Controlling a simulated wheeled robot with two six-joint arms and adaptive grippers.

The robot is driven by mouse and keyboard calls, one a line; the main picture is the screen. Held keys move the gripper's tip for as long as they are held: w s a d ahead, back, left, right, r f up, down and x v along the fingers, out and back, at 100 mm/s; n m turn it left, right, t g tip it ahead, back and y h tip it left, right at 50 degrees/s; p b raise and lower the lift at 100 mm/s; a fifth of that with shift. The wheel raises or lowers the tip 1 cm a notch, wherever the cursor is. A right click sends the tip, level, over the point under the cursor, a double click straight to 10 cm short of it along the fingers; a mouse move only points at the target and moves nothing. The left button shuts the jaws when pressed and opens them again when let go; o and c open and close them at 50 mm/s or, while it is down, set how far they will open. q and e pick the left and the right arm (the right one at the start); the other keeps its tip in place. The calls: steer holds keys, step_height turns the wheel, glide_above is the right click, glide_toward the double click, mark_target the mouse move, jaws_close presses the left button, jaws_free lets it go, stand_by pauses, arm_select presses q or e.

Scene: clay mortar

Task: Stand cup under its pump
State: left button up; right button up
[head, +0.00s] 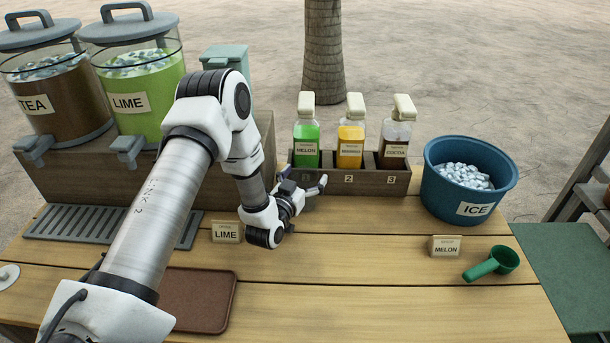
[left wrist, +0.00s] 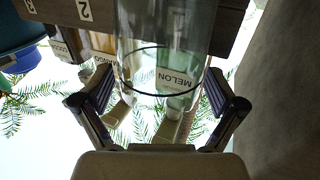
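My left gripper (head: 306,186) is in front of the bottle rack, by its left end. In the left wrist view its fingers (left wrist: 158,100) are spread on both sides of a clear cup (left wrist: 150,50); whether they press on it I cannot tell. The cup is hard to make out in the head view. The green melon bottle (head: 306,135) shows through the cup in the left wrist view (left wrist: 175,80). The yellow bottle (head: 350,138) and brown cocoa bottle (head: 396,138) stand beside it, all with cream pump tops. My right gripper is not in view.
The wooden rack (head: 376,182) holds the bottles. Tea (head: 60,105) and lime (head: 145,95) dispensers stand at left above a drip grate (head: 70,224). A brown tray (head: 205,300), lime card (head: 226,232), melon card (head: 445,246), green scoop (head: 492,263) and ice tub (head: 440,190) are around.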

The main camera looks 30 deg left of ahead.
arm_select(q)
steer(key=shift+r, duration=0.1)
steer(key=shift+r, duration=0.25)
steer(key=s+d, duration=0.2)
steer(key=s, duration=1)
steer(key=shift+f, duration=0.15)
